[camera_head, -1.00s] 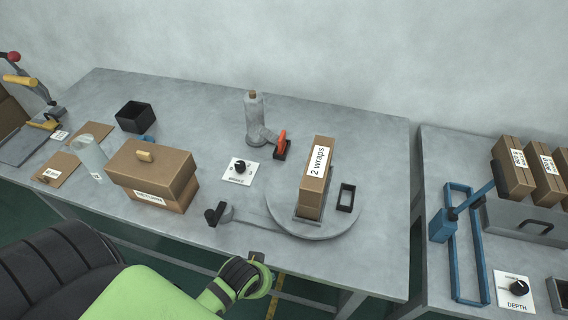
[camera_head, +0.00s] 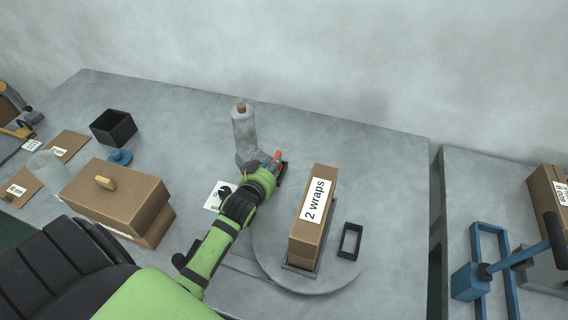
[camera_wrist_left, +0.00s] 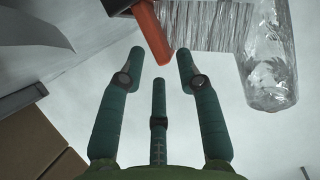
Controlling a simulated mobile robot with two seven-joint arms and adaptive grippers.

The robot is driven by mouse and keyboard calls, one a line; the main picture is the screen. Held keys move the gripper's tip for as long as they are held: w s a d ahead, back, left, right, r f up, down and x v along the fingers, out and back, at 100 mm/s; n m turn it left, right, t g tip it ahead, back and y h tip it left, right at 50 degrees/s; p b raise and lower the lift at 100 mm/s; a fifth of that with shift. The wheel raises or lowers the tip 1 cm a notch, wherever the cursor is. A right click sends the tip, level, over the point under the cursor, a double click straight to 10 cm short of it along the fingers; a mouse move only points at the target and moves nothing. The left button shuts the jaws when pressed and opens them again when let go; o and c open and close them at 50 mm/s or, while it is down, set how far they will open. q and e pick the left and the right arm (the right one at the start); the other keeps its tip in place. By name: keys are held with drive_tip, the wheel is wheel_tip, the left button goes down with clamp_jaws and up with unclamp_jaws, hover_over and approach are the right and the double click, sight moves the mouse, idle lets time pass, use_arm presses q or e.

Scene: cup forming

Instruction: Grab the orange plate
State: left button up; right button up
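The orange plate (camera_head: 277,156) is a small upright orange piece in a black holder (camera_head: 282,170), beside the base of the film-wrapped roll. In the left wrist view the orange plate (camera_wrist_left: 151,30) reaches down from the top toward the gap between my fingertips. My left gripper (camera_head: 268,170) is right at the plate's near side in the head view and partly covers it and the holder. In the left wrist view my left gripper (camera_wrist_left: 160,62) has its fingers spread, with nothing held between them. My right gripper is out of view.
A wrapped roll (camera_head: 245,135) stands behind my gripper. A tall box labelled "2 wraps" (camera_head: 311,220) stands on a round turntable (camera_head: 340,270) to the right. Brown boxes (camera_head: 118,195) sit left.

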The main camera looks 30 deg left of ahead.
use_arm(q)
drive_tip(key=shift+w+a+f+p, duration=0.1)
drive_tip(key=shift+w+a+p, duration=0.1)
drive_tip(key=shift+w+p, duration=0.35)
drive_tip(key=x, duration=0.4)
drive_tip(key=shift+w+f, duration=0.3)
drive_tip(key=shift+w, duration=0.05)
drive_tip(key=c, duration=0.6)
drive_tip(key=shift+r, duration=0.1)
clamp_jaws()
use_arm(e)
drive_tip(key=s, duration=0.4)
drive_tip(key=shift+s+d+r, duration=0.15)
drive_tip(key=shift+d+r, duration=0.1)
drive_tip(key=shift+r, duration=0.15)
